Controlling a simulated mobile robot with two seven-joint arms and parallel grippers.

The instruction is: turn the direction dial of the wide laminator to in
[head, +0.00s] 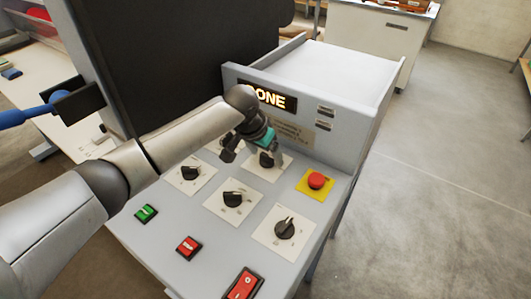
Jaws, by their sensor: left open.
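The wide laminator's grey control panel (160,240) carries several black dials on white plates. They include a left dial (190,173), a middle dial (233,198), a front right dial (285,228) and a back dial (267,160). The plate labels are too small to read, so I cannot tell which is the direction dial. My left gripper (248,150) is open above the back of the panel, close to the back dial and partly covering it. I cannot tell whether it touches that dial. Another plate behind the gripper is mostly hidden. My right gripper is not in view.
A red emergency button (317,181) on a yellow plate sits right of the back dial. Green (146,213) and red (189,246) buttons and a red rocker switch (244,284) line the front. Floor at right is clear.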

